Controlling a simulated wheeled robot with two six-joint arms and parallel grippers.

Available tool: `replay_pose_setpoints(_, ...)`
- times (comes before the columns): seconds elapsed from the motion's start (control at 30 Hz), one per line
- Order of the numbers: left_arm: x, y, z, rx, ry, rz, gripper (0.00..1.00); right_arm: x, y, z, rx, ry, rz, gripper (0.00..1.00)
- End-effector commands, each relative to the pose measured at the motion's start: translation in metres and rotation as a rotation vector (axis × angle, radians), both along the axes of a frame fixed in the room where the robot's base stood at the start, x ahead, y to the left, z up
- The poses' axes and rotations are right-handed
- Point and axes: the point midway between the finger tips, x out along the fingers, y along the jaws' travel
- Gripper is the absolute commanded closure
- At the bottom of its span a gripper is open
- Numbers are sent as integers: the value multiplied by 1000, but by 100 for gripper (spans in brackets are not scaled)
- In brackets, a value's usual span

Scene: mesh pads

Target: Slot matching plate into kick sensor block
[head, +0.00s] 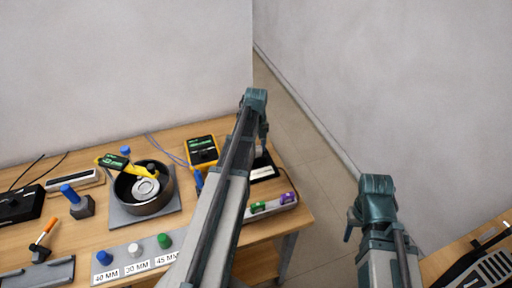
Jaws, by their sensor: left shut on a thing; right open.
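My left gripper (262,138) points down over the table's right part, above a black block with a pale top (264,168). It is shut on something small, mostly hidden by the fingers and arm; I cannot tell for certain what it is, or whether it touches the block. My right gripper (352,222) is open and empty, off the table over the floor at right. No piece is clearly recognisable as the matching plate or the kick sensor block.
A dark round pot (143,190) stands on a grey pad, with a yellow tool on it. A yellow meter (202,150) lies behind. A strip labelled in millimetres (136,257) has blue, white and green knobs. A grey rail (271,207) holds green and purple pieces.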

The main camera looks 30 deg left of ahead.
Motion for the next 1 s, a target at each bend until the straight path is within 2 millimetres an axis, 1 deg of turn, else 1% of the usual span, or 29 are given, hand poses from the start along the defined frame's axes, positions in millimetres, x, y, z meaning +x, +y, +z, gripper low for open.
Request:
replay_pose_setpoints(0.7,0,0,-18,0,0,0,100,0,0,-18,0,0,0,50)
replay_pose_setpoints(0.73,0,0,-18,0,0,0,42,0,0,-18,0,0,0,50)
replay_pose_setpoints(0.87,0,0,-17,0,0,0,19,0,0,-17,0,0,0,50)
replay_pose_setpoints(0.9,0,0,-17,0,0,0,11,0,0,-17,0,0,0,50)
replay_pose_setpoints(0.93,0,0,-17,0,0,0,9,0,0,-17,0,0,0,50)
replay_pose_setpoints(1.0,0,0,-17,0,0,0,9,0,0,-17,0,0,0,50)
